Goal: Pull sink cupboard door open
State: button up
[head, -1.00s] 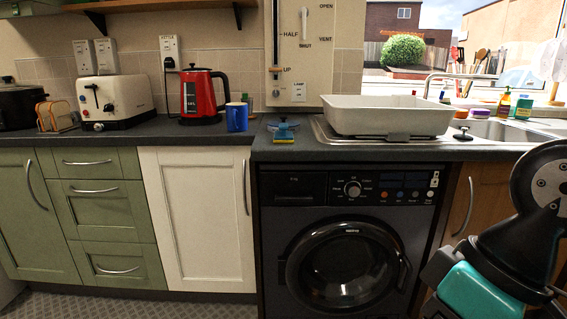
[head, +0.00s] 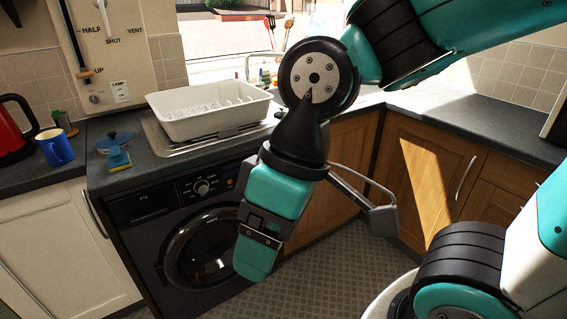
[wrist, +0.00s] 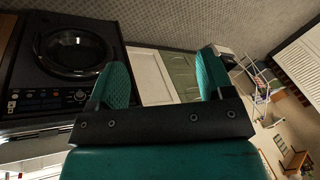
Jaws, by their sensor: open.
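The sink cupboard door (head: 348,148) is brown wood, under the sink and right of the black washing machine (head: 195,246). My arm hides its left part, and its handle is not visible. It looks shut. My gripper (head: 257,257) points down in front of the washing machine's right side and the door's left side, apparently touching neither. In the wrist view my gripper (wrist: 164,78) has its two teal fingers wide apart, with nothing held between them. The washing machine (wrist: 70,55) shows left of the fingers; the sink cupboard door cannot be made out there.
More wooden cupboards (head: 430,180) stand at the right corner, with a curved handle (head: 466,176). The dark worktop (head: 490,125) holds a white dish basin (head: 210,122) and a blue mug (head: 56,152). The patterned floor (head: 335,275) is clear in front.

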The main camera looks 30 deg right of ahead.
aim_at(352, 139)
jog(key=z, duration=0.05)
jog(key=k, duration=0.65)
jog(key=z, duration=0.75)
jog(key=i, duration=1.4)
jog(key=u, duration=0.75)
